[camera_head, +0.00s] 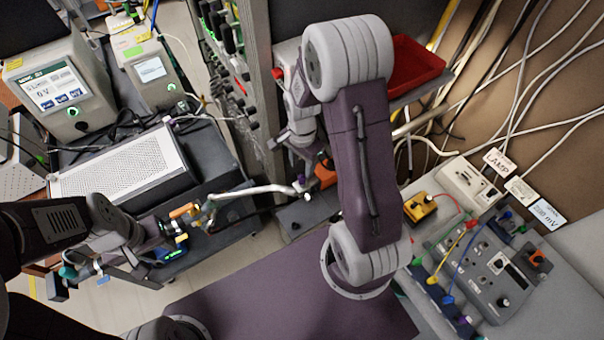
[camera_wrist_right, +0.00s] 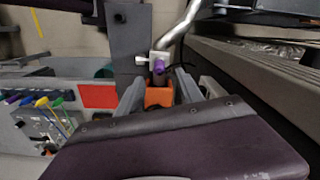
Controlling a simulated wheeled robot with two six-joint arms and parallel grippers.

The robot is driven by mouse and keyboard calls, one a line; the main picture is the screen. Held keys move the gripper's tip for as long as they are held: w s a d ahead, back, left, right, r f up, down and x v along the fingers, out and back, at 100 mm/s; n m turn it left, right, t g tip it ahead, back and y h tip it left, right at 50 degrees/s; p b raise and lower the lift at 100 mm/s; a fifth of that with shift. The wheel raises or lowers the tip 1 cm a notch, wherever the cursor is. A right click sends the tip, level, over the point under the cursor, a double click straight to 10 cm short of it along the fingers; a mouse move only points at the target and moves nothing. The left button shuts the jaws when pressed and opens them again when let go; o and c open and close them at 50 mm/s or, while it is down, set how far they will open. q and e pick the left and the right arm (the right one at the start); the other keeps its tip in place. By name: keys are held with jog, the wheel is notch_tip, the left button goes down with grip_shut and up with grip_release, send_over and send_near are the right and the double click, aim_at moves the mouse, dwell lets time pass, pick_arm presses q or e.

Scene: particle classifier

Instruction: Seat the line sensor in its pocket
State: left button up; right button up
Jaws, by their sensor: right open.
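My right gripper (camera_wrist_right: 158,92) is open in the right wrist view, with one grey finger on each side of an orange block (camera_wrist_right: 158,97). I cannot tell whether the fingers touch it. The orange block also shows in the head view (camera_head: 325,172), just below my right gripper (camera_head: 300,145). Next to the block is a white clamp with a purple knob (camera_wrist_right: 158,66), at the end of a bent metal tube (camera_head: 255,191). I cannot tell whether the orange block is the line sensor or its pocket. My left gripper (camera_head: 160,240) is small and dark at the left; its fingers are unclear.
A silver perforated box (camera_head: 120,165) and two instruments with screens (camera_head: 62,95) stand on a dark cart at the left. A red tray (camera_head: 412,65) is at the upper right. A grey panel with knobs and colored cables (camera_head: 490,265) is at the right. A rack post stands beside my right arm.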

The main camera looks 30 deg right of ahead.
aim_at(302, 175)
notch_tip(302, 175, up, 4)
jog(key=shift+f, duration=0.25)
dwell(0.5)
jog(key=shift+a+f+b, duration=0.1)
jog(key=shift+f+b, duration=0.2)
jog(key=shift+b, duration=0.05)
jog(key=s+a+f+n+b, duration=0.2)
jog(key=s+n+b, duration=0.1)
jog(key=n, duration=0.4)
jog(key=s+a+f+n+t+b, duration=0.1)
jog(key=s+a+f+n+b, duration=0.1)
jog(key=s+n, duration=0.3)
jog(key=shift+s+a+n+b, duration=0.2)
jog(key=shift+a+n+b, duration=0.25)
jog(key=shift+n+b, duration=0.35)
